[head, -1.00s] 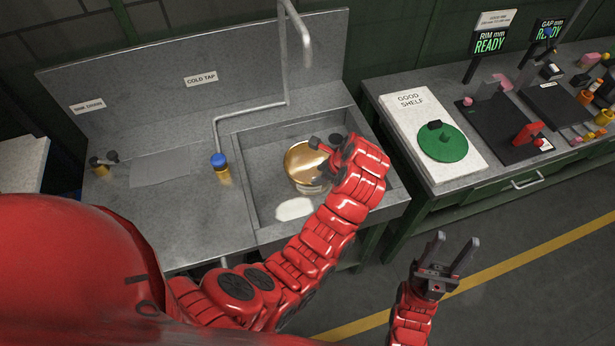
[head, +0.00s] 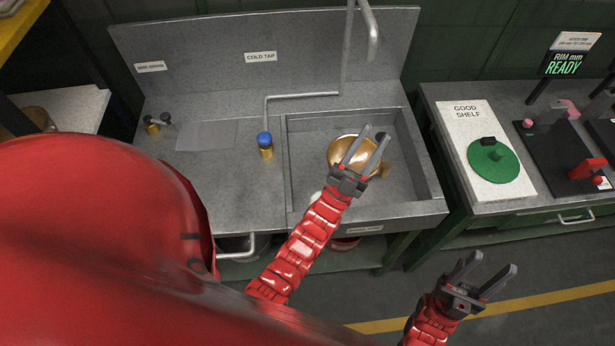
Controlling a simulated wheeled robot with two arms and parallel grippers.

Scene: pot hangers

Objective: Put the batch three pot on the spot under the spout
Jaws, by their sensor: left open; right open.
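A brass-coloured pot (head: 340,147) sits in the sink basin; I can read no batch mark on it. My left gripper (head: 369,143) is open, and its fingers overlap the pot in the picture. I cannot tell whether they touch it, and nothing shows held between them. The grey spout (head: 373,38) hangs above the back of the sink. A white patch (head: 314,197) on the basin floor is mostly hidden behind my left arm. My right gripper (head: 487,272) is open and empty over the floor, right of the sink.
The sink's right wall (head: 421,165) and rim surround the pot. A blue-topped tap (head: 264,140) stands left of the basin, by the cold tap sign (head: 261,57). Another brass object (head: 40,118) shows at far left.

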